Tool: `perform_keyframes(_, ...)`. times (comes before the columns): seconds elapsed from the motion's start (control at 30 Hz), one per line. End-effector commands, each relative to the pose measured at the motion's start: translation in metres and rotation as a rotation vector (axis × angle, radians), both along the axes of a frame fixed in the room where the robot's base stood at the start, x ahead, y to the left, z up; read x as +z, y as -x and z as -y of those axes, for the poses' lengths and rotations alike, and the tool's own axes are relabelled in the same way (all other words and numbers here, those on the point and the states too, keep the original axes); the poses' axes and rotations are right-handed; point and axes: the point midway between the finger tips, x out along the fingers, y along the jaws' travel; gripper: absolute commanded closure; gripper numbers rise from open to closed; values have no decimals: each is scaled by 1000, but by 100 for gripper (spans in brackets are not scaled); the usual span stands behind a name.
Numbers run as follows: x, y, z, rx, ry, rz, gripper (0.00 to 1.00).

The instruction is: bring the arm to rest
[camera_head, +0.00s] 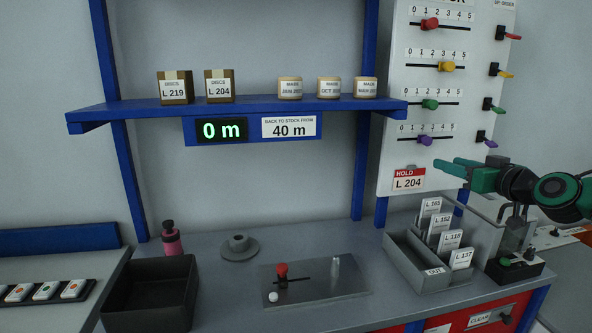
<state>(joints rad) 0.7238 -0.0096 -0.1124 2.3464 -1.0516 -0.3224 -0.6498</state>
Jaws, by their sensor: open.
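My gripper (462,168) is at the right in the head view, its green fingers pointing left in front of the lower part of the white slider board (383,170). The fingers look apart with nothing between them. My arm runs from the gripper to the right edge of the picture. The gripper is above the bench, clear of the grey card tray and near the red HOLD L 204 label (408,180).
Below the gripper stand a grey tray (404,262) with several cards and a small black device (514,270). A blue shelf (250,108) carries boxes. On the bench are a black bin (150,267), a pink bottle (171,240), a grey spool (239,248) and a metal plate (335,287).

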Motion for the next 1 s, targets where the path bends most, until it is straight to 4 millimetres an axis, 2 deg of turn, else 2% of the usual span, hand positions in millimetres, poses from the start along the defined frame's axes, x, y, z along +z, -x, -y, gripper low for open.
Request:
perform_keyframes(0.03, -13, 6, -12, 15, 11, -66, 59)
perform_keyframes(0.17, -68, 36, -33, 22, 20, -324, 59)
perform_keyframes(0.27, -109, 75, -40, -10, 10, -537, 59)
perform_keyframes(0.37, -142, 123, -41, -73, -18, -745, 59)
perform_keyframes(0.4, -153, 144, -40, -107, -35, -824, 59)
perform_keyframes(0.47, -168, 179, -39, -165, -65, -942, 59)
perform_keyframes(0.5, -175, 202, -39, -208, -88, -1017, 59)
perform_keyframes(0.6, -188, 260, -38, -320, -153, -1185, 59)
perform_keyframes(0.7, -194, 308, -39, -422, -220, -1315, 59)
perform_keyframes(0.8, -196, 341, -42, -499, -272, -1401, 59)
perform_keyframes(0.9, -197, 359, -44, -543, -303, -1448, 59)
perform_keyframes(1.0, -197, 365, -45, -558, -313, -1463, 59)
